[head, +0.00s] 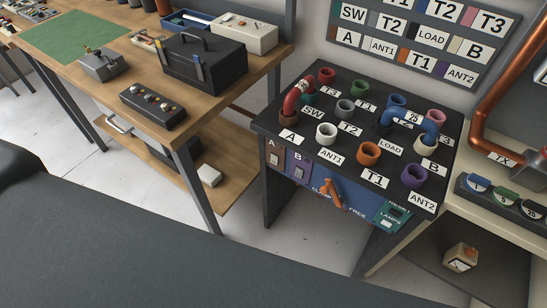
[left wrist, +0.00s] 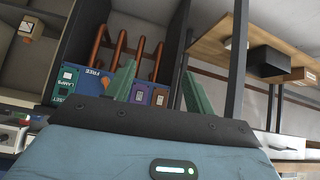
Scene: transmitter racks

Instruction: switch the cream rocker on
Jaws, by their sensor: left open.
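A black patch bench (head: 280,125) stands right of centre in the head view. Its front carries a brown panel marked A with a pale rocker (head: 275,158) and a purple panel marked B with a pale rocker (head: 299,172). I cannot tell for sure which is the cream one, or how either is tipped. In the left wrist view the picture is turned over, and the B rocker (left wrist: 138,95) and A rocker (left wrist: 160,99) show beyond my fingers. My left gripper (left wrist: 158,68) is open, its two green fingers apart and empty, pointing toward the front panel. My right gripper is not in view.
An orange lever (head: 328,193) sticks out right of the rockers, beside a teal lamps panel (head: 391,217). Coloured sockets and a red and a blue link top the bench. A wooden table (head: 208,103) stands left, a beige bench (head: 480,218) right. Floor shows between.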

